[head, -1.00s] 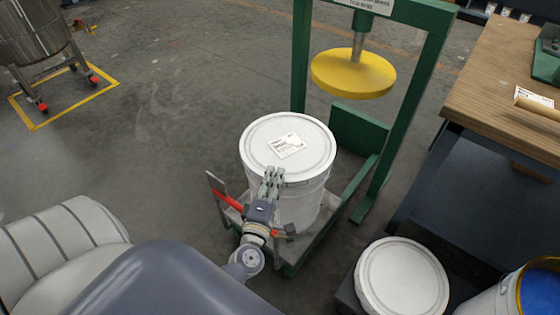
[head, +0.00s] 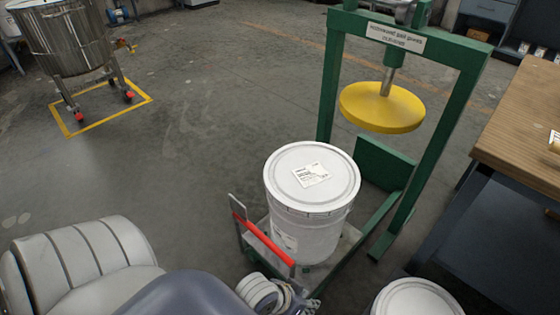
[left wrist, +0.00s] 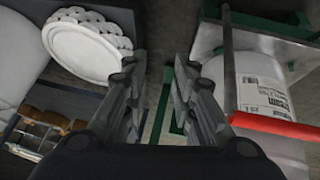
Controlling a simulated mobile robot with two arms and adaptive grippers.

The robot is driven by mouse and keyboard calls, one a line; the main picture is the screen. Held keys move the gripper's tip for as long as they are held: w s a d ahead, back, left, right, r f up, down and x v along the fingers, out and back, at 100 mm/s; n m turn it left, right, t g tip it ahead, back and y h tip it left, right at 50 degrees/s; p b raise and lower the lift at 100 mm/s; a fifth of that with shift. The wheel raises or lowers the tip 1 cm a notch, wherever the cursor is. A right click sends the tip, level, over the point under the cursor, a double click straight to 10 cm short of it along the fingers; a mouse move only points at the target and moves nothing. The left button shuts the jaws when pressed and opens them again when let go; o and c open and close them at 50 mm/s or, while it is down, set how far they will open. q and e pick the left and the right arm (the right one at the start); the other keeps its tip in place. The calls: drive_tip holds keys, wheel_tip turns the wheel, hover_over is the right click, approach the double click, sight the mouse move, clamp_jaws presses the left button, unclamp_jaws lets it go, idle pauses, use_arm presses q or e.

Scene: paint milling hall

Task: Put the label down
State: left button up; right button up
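The white label (head: 312,174) with dark print lies flat on the lid of the white pail (head: 308,225). The pail stands upright on the base of the green press, its lid closed. My left gripper (left wrist: 157,70) is open, with nothing between its fingers in the left wrist view. It is low beside the press base, apart from the label. In the head view it is partly cut off at the bottom edge. The pail's printed side (left wrist: 265,95) shows at the right of the left wrist view; the label on the lid does not. My right gripper is not in view.
A yellow press plate (head: 382,107) hangs behind and right of the pail. A red-gripped lever (head: 263,243) stands near my left gripper. A wooden bench (head: 520,125) is at right. Another white lid (head: 418,299) is at bottom right.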

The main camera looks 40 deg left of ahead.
use_arm(q)
drive_tip(key=s+a+f+m+g+y, duration=0.1)
drive_tip(key=s+a+g+y, duration=0.1)
drive_tip(key=s+a, duration=0.2)
drive_tip(key=shift+s, duration=0.45)
drive_tip(key=shift+a+f, duration=0.1)
